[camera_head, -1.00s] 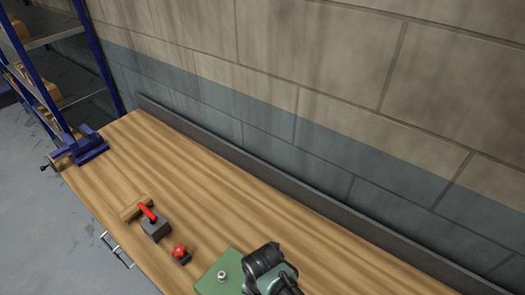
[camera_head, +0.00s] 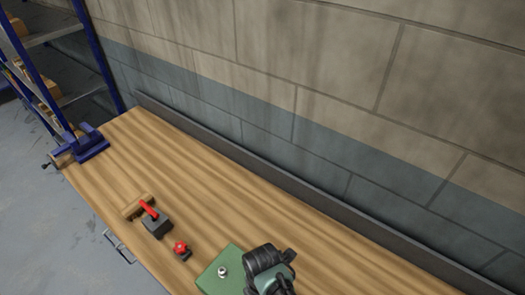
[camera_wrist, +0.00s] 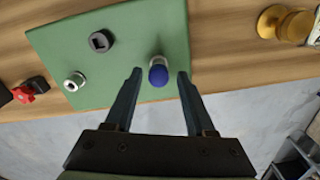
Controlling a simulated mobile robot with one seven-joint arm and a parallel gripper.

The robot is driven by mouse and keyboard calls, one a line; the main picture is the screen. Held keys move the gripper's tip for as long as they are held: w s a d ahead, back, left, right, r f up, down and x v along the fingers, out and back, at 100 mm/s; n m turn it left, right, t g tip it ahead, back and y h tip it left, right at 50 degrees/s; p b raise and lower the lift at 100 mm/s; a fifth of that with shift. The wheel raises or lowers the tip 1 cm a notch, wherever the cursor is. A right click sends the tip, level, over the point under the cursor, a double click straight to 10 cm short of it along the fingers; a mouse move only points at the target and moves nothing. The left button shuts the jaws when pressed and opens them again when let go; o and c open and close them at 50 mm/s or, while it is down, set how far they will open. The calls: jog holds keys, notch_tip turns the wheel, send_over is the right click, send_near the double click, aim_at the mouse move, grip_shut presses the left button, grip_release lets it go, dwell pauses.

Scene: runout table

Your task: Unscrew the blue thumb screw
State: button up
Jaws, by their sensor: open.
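The blue thumb screw (camera_wrist: 158,75) stands on the green plate (camera_wrist: 120,28) in the wrist view, near the plate's front edge. My gripper (camera_wrist: 157,76) is open, with one finger on each side of the blue screw and a visible gap to each. Whether its fingertips are level with the screw's head I cannot tell. In the head view the plate (camera_head: 211,278) shows at the bottom, and my arm (camera_head: 268,265) hides its right part, the blue screw and the fingers.
On the plate are a silver knob (camera_wrist: 74,81) and a dark round piece (camera_wrist: 101,41). A red knob (camera_head: 180,247), a red-handled block (camera_head: 156,226) and a blue vise (camera_head: 90,145) are further left on the bench. Brass items (camera_wrist: 285,24) lie right of the plate. The bench's middle is clear.

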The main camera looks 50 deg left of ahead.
jog(key=shift+m, duration=0.8)
jog(key=shift+s+r+m+p, duration=0.1)
jog(key=shift+r+m+p, duration=0.05)
jog(key=shift+m+p, duration=0.8)
jog(key=m+p, duration=0.1)
jog(key=m, duration=0.2)
jog(key=shift+m, duration=0.35)
jog(key=m, duration=0.5)
jog(key=shift+a+f, duration=0.1)
jog(key=shift+f, duration=0.1)
jog(key=m, duration=0.8)
jog(key=shift+a+m, duration=0.15)
jog(key=shift+m, duration=0.25)
jog(key=m, duration=0.2)
jog(key=shift+m, duration=0.4)
